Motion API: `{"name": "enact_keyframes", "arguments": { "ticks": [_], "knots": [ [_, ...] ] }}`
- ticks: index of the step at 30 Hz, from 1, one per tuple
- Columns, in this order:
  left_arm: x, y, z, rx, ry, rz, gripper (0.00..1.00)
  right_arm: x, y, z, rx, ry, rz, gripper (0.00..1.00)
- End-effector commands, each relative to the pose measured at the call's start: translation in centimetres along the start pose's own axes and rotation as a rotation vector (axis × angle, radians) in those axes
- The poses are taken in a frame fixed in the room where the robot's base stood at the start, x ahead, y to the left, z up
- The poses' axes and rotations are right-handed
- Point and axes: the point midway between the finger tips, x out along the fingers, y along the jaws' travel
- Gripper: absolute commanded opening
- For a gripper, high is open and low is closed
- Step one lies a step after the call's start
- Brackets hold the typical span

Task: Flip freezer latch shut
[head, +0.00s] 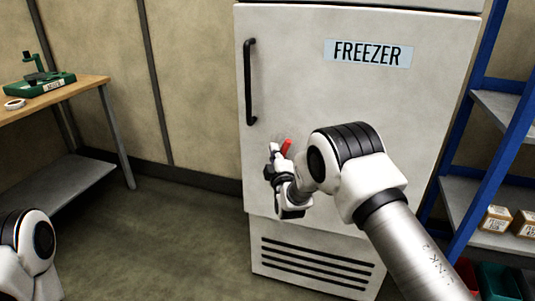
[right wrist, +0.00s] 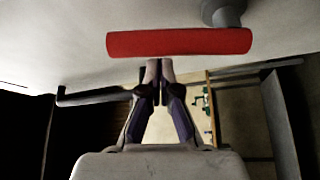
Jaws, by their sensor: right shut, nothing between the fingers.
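The white freezer (head: 290,60) stands closed in the head view, with a black vertical handle (head: 250,82) at its door's left edge. The latch is a red lever (head: 287,147) low on the door, partly hidden by my right gripper (head: 274,148). In the head view the lever stands steep, leaning slightly right. In the right wrist view the red lever (right wrist: 180,42) lies across the picture, with a grey pivot (right wrist: 226,12) near its right end. My right gripper (right wrist: 160,68) is shut and empty, its tips right at the lever's edge; I cannot tell whether they touch. My left gripper is out of view.
A wooden workbench (head: 92,84) with a green fixture (head: 42,82) and a white ring stands at the left. A blue shelf rack (head: 490,95) with cartons (head: 495,218) is close on the freezer's right. The floor left of the freezer is clear.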

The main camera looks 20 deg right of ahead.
Motion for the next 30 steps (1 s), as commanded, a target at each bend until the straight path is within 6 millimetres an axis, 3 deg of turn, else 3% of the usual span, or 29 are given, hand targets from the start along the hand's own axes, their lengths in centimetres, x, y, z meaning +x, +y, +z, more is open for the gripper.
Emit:
{"name": "enact_keyframes", "arguments": {
  "ticks": [5, 30],
  "knots": [
    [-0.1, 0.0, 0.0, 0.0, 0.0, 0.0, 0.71, -0.4, 0.0, 1.0, 0.001, 0.0, 0.0, 0.0],
    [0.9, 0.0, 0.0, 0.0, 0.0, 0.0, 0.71, -0.7, 0.0, 1.5, 0.065, 0.0, 0.037, 0.0]
  ]
}}
